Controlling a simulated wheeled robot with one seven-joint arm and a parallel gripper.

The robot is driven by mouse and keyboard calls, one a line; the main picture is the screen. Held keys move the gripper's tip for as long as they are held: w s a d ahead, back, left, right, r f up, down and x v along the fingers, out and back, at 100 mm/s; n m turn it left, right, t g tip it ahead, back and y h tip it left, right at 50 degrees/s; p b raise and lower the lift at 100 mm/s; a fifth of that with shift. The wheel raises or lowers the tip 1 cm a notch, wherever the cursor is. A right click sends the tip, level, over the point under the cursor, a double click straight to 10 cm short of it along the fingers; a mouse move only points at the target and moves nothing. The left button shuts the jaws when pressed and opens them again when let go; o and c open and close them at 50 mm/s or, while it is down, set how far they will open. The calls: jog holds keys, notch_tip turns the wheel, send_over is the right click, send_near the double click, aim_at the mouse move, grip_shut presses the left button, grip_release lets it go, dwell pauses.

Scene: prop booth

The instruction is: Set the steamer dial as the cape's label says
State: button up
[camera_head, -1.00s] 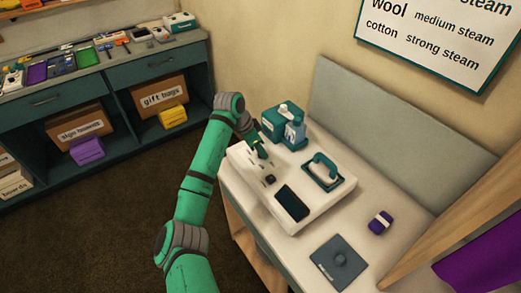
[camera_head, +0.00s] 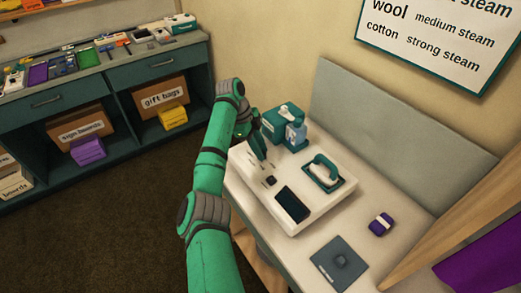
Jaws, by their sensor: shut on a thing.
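The white steamer (camera_head: 315,208) sits on a bench, with a dark screen (camera_head: 292,204), a small dark knob (camera_head: 271,181) and several dark marks on its top. My gripper (camera_head: 263,157) reaches down to the marks at its left rear and is shut, seemingly on the steamer dial, which the fingers hide. The dial's setting cannot be read. Purple cloth (camera_head: 490,265), perhaps the cape, shows at the right edge; no label is visible on it. A wall chart (camera_head: 435,40) reads "wool medium steam" and "cotton strong steam"; its top line is cut off.
A teal tank unit (camera_head: 282,122) stands behind my gripper, and a teal-and-white iron-like handpiece (camera_head: 325,170) rests in its cradle. A wooden panel (camera_head: 450,225) borders the right.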

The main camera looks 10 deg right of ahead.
jog(key=shift+m, duration=0.3)
jog(key=o, duration=1)
jog(key=shift+o, duration=0.2)
jog(key=v, duration=1)
jog(key=shift+w+r, duration=0.15)
jog(key=shift+r, duration=0.2)
